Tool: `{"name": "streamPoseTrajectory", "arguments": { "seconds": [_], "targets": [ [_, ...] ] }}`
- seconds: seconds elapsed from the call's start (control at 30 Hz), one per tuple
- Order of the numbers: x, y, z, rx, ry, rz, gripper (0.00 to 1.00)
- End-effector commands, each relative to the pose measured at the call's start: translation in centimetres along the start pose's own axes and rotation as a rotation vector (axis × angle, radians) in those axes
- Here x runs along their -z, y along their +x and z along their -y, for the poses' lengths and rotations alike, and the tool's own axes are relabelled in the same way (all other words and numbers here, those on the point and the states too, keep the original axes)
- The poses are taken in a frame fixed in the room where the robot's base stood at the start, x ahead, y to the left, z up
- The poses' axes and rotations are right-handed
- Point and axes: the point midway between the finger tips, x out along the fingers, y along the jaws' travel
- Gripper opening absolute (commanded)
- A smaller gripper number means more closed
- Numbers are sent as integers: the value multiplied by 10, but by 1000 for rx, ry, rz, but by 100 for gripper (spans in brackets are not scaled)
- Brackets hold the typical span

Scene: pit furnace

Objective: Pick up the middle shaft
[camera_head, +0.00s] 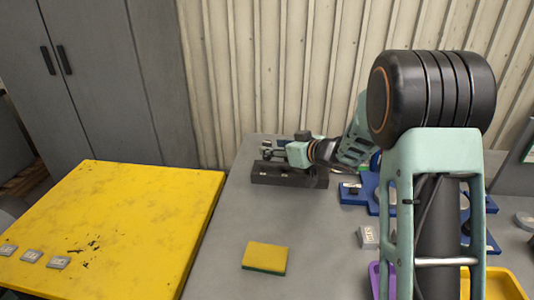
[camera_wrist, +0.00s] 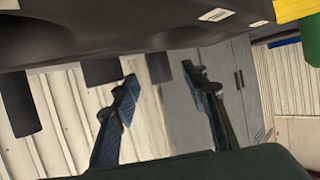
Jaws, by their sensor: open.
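The black rack (camera_head: 275,174) sits on the grey table near the wall. In the wrist view the rack (camera_wrist: 130,33) fills the top, apparently upside down. My gripper (camera_head: 268,152) is just above the rack in the head view. In the wrist view my gripper (camera_wrist: 160,88) has its two fingers apart, with the rightmost cylinder seen between them; contact does not show.
A yellow sponge (camera_head: 265,257) lies on the table in front of the rack. Blue fixtures (camera_head: 352,192), a small grey labelled block (camera_head: 367,237) and purple (camera_head: 376,280) and yellow (camera_head: 505,285) bins are to the right. A yellow table (camera_head: 130,225) stands left. The ribbed wall is close behind the rack.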

Motion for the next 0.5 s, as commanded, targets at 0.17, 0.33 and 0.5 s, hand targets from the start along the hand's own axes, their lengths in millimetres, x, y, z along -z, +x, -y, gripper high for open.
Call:
{"name": "streamPoseTrajectory", "arguments": {
  "seconds": [0.17,0.33,0.5],
  "targets": [
    [-1,24,1,0,0,-1,41],
    [-1,27,0,-2,1,0,41],
    [0,27,0,-1,1,0,36]
  ]
}}
